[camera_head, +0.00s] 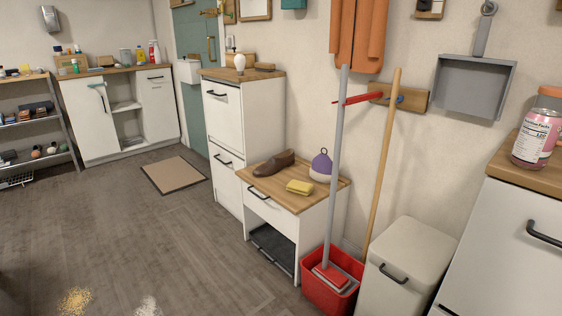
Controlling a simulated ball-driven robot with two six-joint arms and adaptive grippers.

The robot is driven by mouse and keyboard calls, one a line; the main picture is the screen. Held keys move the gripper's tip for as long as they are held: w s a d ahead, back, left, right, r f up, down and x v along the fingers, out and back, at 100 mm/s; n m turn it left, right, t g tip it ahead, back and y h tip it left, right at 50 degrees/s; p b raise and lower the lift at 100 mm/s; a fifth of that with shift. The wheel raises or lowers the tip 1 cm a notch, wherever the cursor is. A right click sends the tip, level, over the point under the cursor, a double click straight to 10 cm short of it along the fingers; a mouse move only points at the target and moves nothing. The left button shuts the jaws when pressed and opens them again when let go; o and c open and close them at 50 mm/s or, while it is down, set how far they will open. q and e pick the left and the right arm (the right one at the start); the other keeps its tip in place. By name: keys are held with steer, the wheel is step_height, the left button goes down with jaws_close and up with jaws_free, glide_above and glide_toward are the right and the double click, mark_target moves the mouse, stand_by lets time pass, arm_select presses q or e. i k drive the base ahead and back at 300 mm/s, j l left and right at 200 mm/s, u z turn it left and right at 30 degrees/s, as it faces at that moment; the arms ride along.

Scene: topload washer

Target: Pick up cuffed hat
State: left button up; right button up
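Neither of my grippers is in view.
A brown shoe (274,164) and a yellow sponge (300,187) share the cabinet top. A red bucket (330,291) with a mop and a white bin (405,268) stand to the right. The floor (175,235) left of the cabinet is mostly clear, with two spills.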

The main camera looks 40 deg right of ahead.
mark_target(321, 170)
steer(key=i+j+z, duration=0.1)
steer(key=i+z, duration=0.3)
steer(key=i, duration=0.15)
steer(key=i+j+z, duration=0.35)
steer(key=i, duration=0.2)
steer(key=l, duration=0.1)
